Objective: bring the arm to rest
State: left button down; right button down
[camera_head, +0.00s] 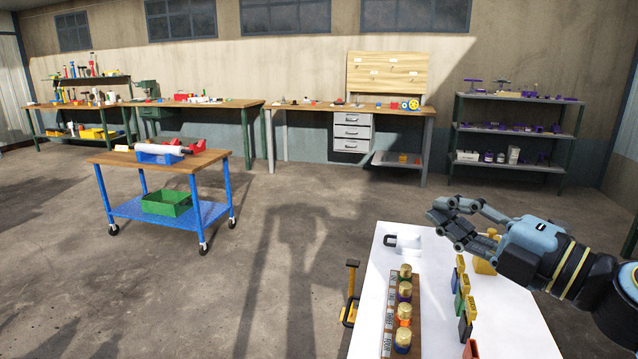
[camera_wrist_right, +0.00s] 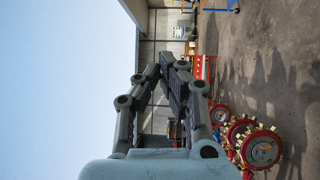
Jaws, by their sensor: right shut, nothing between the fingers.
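My right gripper (camera_head: 458,222) is raised at the right of the head view, above the far right part of the white table (camera_head: 455,318). Its fingers are together and hold nothing. The right wrist view also shows the shut fingers (camera_wrist_right: 172,62), pointing away into open space. My right arm comes in from the right edge. My left gripper is in neither view.
Several gold-topped stampers (camera_head: 404,311) stand in a wooden rack on the white table. Coloured blocks (camera_head: 463,284) stand beside them. A blue trolley (camera_head: 161,208) with a green bin stands on the floor at left. Benches and a shelf (camera_head: 522,128) line the back wall.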

jog(key=s+d+r+m+t+h, duration=0.25)
jog(key=d+m+t+h, duration=0.25)
jog(key=d+m+h, duration=0.85)
jog(key=s+d+f+m+g+h, duration=0.35)
jog(key=s+f+m+g, duration=0.3)
jog(key=m, duration=0.25)
jog(key=s+a+f+m+g+y, duration=0.1)
jog(key=s+a+f+g, duration=0.25)
jog(key=s, duration=0.35)
jog(key=s+a+f+m+g+y, duration=0.1)
jog(key=s+a+f+g+y, duration=0.15)
jog(key=s+f, duration=0.3)
jog(key=s+a+f+m+g+y, duration=0.1)
jog(key=s+a+f+g, duration=0.25)
jog(key=s, duration=0.35)
jog(key=s+d+f+g+b, duration=0.1)
jog(key=s+d+f+b, duration=0.1)
jog(key=f, duration=1.5)
jog(key=s+d+f+g+b, duration=0.1)
jog(key=d+f+b, duration=0.1)
jog(key=f, duration=1.4)
jog(key=s+f+g+b, duration=0.1)
jog(key=s+f+b, duration=0.2)
jog(key=s+f, duration=1.4)
jog(key=shift+s+d, duration=0.25)
jog(key=shift+d, duration=0.15)
